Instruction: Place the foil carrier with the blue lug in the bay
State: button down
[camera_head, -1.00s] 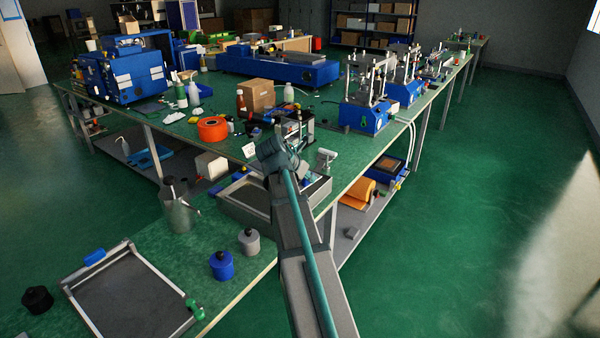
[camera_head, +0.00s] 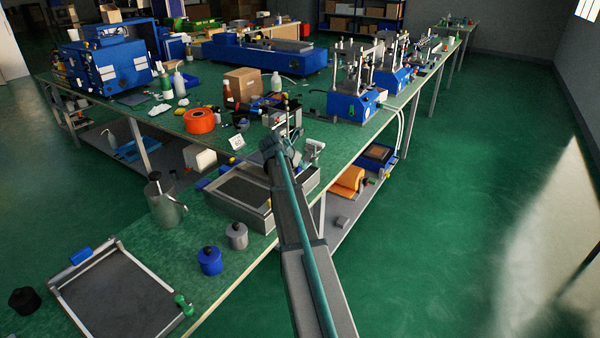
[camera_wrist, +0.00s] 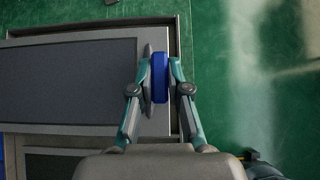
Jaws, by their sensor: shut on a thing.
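In the wrist view my gripper (camera_wrist: 160,82) is shut on a blue lug (camera_wrist: 160,70), with a grey rounded plate (camera_wrist: 146,75) beside it. Behind the fingers is a dark grey panel with a lighter border (camera_wrist: 70,80); I cannot tell whether the lug is joined to it. In the head view my arm hides the fingertips and the held lug. My arm's end is at the right part of a grey open tray (camera_head: 228,209). Another dark panel in a light frame (camera_head: 118,290), with a blue lug (camera_head: 80,256) and a green knob (camera_head: 184,303), lies at lower left.
A blue pot (camera_head: 209,262), a grey pot (camera_head: 237,237) and a metal can (camera_head: 164,205) stand near the tray. An orange spool (camera_head: 200,121), a cardboard box (camera_head: 242,84) and blue presses (camera_head: 352,106) are farther back. The floor at right is clear.

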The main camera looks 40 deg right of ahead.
aim_at(300, 180)
jog(key=shift+w+d+f, duration=0.4)
jog(key=shift+f, duration=0.25)
jog(key=shift+w+d+f+p, duration=0.1)
jog(key=shift+f+p, duration=0.3)
jog(key=shift+f, duration=1.35)
jog(key=c, duration=1.4)
grip_release()
jog(key=b+v, duration=0.1)
jog(key=v, duration=1.1)
jog(key=shift+r, duration=0.1)
